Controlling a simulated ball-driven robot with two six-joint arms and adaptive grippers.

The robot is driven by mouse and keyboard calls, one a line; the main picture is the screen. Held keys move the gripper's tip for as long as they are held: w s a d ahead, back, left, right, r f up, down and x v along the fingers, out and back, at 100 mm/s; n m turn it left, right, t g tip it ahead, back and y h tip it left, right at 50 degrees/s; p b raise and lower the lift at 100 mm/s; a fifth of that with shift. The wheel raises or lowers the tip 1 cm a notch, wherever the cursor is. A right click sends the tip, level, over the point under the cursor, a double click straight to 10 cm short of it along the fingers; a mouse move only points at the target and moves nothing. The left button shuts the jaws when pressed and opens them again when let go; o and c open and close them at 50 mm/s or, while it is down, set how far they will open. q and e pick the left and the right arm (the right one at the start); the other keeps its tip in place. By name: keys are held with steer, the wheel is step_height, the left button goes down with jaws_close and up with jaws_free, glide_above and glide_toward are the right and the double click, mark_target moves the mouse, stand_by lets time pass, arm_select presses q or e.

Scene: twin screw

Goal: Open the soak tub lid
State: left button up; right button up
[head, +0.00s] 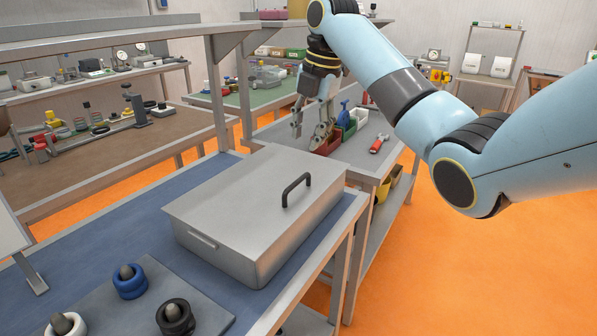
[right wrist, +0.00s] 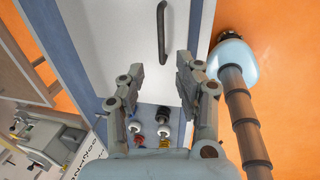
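The soak tub (head: 290,250) is a grey metal box on the blue-topped bench. Its flat lid (head: 235,205) lies shut on it, with a black bar handle (head: 297,190) toward the right side. My right gripper (head: 310,126) is open and empty, up in the air beyond the handle in the head view, apart from it. In the right wrist view the handle (right wrist: 161,32) lies ahead of the gap between the open fingers (right wrist: 160,68). My left gripper is not in view.
Blue (head: 130,283), black (head: 175,318) and white (head: 66,325) ringed parts stand on a grey plate (head: 140,300) left of the tub. A bench behind holds coloured bins (head: 328,142) and a red-handled tool (head: 379,144). Orange floor (head: 490,270) is clear at right.

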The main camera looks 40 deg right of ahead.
mark_target(299, 179)
steer(key=f, duration=0.3)
steer(key=w+f, duration=0.1)
steer(key=f, duration=0.3)
steer(key=f+p, duration=0.1)
steer(key=f, duration=0.2)
steer(key=shift+w+a+f, duration=0.25)
steer(key=shift+w, duration=0.15)
steer(key=shift+c, duration=0.4)
jaws_close()
